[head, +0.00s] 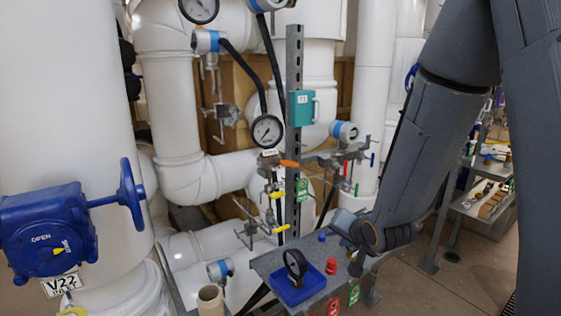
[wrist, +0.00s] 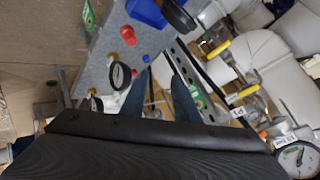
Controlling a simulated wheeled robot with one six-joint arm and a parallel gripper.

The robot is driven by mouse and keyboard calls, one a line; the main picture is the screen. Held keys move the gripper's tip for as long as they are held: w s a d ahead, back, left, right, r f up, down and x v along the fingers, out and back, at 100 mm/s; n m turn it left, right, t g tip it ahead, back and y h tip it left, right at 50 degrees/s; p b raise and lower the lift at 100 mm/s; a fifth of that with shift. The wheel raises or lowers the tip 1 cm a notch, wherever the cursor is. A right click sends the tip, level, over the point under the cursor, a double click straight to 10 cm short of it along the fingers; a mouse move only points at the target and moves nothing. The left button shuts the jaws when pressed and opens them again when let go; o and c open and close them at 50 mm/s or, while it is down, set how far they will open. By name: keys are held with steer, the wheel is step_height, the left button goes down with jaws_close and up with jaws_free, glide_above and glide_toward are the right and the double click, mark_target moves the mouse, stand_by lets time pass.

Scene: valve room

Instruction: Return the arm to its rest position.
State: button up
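My dark grey arm comes down from the upper right in the head view. Its wrist end (head: 375,235) is low over the right part of a grey metal bench. In the wrist view my gripper (wrist: 163,80) shows two bluish-grey fingers with a gap between them. Nothing is visibly held in the gap. The fingers point toward the bench (wrist: 95,75) and the pipework beside it. In the head view the fingers are hard to make out against the wrist.
The bench holds a blue tray (head: 302,293) with a black gauge (head: 294,263), a red knob (head: 331,265) and a blue knob (head: 321,236). A slotted upright (head: 294,130) and valves with coloured handles stand behind. A blue valve (head: 50,230) is at left. Open floor shows at right.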

steer(key=s+d+n+g+h, duration=0.1)
steer(key=s+n+g, duration=0.2)
steer(key=s, duration=0.7)
steer(key=s+d+n+g+h, duration=0.1)
steer(key=s+g, duration=0.4)
steer(key=s, duration=0.6)
steer(key=shift+d+f+n+g, duration=0.15)
steer(key=shift+d+n+g, duration=0.15)
steer(key=shift+d+n, duration=0.6)
steer(key=shift+o, duration=0.4)
steer(key=shift+a, duration=0.1)
